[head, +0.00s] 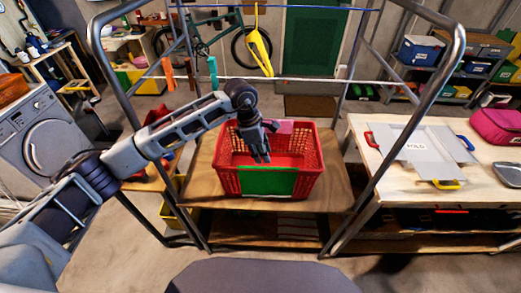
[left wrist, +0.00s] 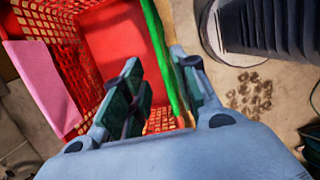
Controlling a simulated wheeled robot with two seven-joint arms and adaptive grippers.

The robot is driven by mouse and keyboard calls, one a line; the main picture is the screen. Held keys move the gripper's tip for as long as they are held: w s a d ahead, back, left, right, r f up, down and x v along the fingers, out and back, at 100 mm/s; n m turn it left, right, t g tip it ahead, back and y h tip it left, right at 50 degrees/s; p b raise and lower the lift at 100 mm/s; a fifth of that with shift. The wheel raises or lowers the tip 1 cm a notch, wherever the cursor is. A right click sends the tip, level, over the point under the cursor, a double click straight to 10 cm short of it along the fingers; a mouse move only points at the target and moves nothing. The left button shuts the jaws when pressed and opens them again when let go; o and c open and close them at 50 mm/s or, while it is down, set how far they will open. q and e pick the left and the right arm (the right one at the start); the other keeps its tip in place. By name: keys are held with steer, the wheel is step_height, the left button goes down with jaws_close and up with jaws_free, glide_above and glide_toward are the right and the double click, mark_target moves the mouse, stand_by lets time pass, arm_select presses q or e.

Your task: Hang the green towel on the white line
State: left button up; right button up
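The green towel (head: 268,181) hangs flat over the near wall of the red basket (head: 312,180). In the left wrist view the towel (left wrist: 162,55) is a thin green strip seen edge-on. My left gripper (head: 263,156) points down at the basket's near rim, above the towel. Its fingers (left wrist: 162,92) are apart, one on the basket's inner side and one on the outer side, with the towel's strip between them; I see no grip on it. The white line (head: 310,79) runs across the frame behind the basket. My right gripper is not in view.
A yellow cloth (head: 259,52) hangs from the upper blue line (head: 310,8). Several clothespins (head: 190,73) sit at the white line's left. A pink cloth (head: 284,126) lies on the basket's far side. Metal frame posts (head: 397,130) flank the wooden shelf (head: 335,190); a table (head: 480,190) stands right.

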mark_target(268, 167)
arm_select(q)
steer(key=shift+b+x, duration=0.65)
steer(key=shift+x, duration=1.3)
steer(key=shift+b+x, duration=2.2)
steer(key=shift+x, duration=0.35)
jaws_close()
steer(key=shift+r, duration=0.2)
